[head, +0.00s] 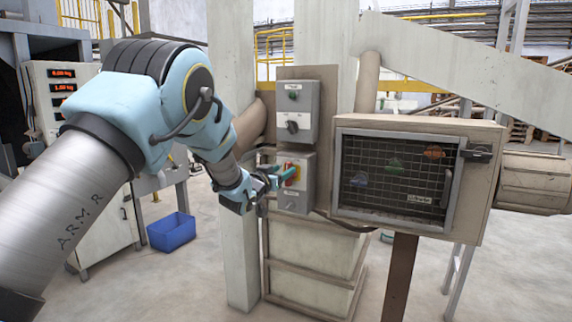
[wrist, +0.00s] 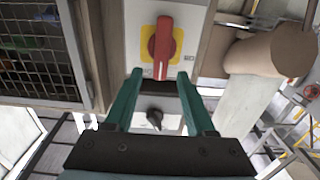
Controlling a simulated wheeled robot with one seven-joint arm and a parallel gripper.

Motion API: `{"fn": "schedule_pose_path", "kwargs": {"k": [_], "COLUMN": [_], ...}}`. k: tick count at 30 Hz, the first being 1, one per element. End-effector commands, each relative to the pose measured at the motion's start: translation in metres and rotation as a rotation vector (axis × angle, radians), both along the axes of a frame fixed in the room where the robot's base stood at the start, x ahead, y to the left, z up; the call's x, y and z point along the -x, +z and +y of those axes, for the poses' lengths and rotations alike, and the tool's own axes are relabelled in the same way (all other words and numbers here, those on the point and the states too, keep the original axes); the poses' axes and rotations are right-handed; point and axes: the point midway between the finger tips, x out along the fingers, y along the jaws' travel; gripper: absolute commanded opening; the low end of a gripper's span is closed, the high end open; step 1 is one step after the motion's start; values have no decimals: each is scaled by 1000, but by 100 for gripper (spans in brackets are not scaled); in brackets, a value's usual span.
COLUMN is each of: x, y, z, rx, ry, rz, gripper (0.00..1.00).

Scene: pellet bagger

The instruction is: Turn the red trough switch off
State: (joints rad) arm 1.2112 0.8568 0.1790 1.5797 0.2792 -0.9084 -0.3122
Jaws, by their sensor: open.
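The red trough switch (head: 289,172) sits on a yellow plate on the lower grey box of the post panel. In the wrist view the red switch (wrist: 162,45) has a long handle lying along the picture's vertical. My gripper (head: 283,177) is at the switch and partly covers it in the head view. In the wrist view my gripper (wrist: 160,76) has its two teal fingers apart, with the handle's lower end between their tips. Nothing is held. I cannot tell whether the tips reach past the handle in depth.
An upper grey box (head: 297,110) with a black knob (head: 292,127) is above the switch; the knob (wrist: 154,118) shows between my fingers in the wrist view. A mesh-fronted cabinet (head: 395,180) stands right. A pale post (head: 236,250) and blue bin (head: 171,232) are left.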

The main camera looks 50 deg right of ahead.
Motion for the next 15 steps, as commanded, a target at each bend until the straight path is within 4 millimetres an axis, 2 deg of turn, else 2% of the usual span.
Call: {"fn": "schedule_pose_path", "kwargs": {"k": [6, 15], "x": [-6, -7], "y": [0, 0], "z": [-23, -29], "rx": [-2, -1], "ry": [0, 0], "rz": [1, 0], "gripper": [55, 55]}}
